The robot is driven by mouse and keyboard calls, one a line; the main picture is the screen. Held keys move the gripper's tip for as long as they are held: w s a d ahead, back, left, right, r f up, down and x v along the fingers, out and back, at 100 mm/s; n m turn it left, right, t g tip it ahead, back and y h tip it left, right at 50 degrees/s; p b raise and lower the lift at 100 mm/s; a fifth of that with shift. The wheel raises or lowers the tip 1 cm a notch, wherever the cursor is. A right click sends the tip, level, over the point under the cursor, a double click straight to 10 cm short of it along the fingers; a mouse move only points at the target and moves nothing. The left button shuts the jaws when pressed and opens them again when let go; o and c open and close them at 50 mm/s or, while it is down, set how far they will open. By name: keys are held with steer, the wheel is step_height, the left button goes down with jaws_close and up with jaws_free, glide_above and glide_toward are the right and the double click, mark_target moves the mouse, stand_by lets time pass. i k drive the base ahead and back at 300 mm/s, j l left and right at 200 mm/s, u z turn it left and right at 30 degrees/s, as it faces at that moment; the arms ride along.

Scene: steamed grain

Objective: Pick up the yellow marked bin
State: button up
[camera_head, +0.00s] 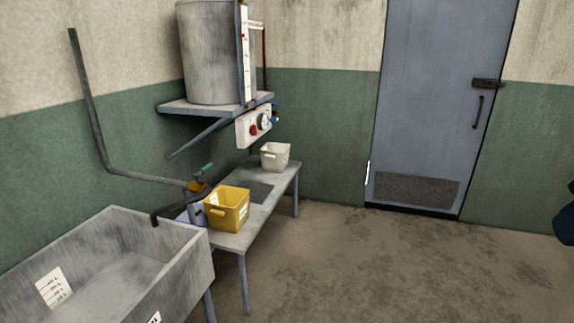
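The yellow bin (226,211) stands upright on a low grey metal bench (262,208), near the bench's front end beside the sink. It has handle openings near its rim and a white label on its outer side. It looks empty as far as its inside shows. My gripper is not seen in this view. A dark blue shape at the right edge is cut off, and I cannot tell what it is.
A whitish bin (275,157) stands at the bench's far end. A grey sink (176,266) with a green-handled tap (204,171) adjoins the bench. A shelf (200,107) with a tank (209,55) overhangs behind. Floor (370,260) right of the bench is clear toward the closed door (436,100).

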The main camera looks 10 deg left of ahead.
mark_target(229, 210)
steer(key=i+l+u, duration=0.1)
steer(key=i+u, duration=0.3)
steer(key=i, duration=0.2)
steer(key=i+l+u, duration=0.35)
steer(key=i, duration=0.2)
steer(key=i+l+u, duration=1.05)
steer(key=l+u, duration=0.2)
steer(key=i+l+u, duration=0.15)
steer(key=l+u, duration=0.15)
steer(key=l, duration=0.2)
steer(key=l+u, duration=0.25)
steer(key=l, duration=0.2)
steer(key=i, duration=0.05)
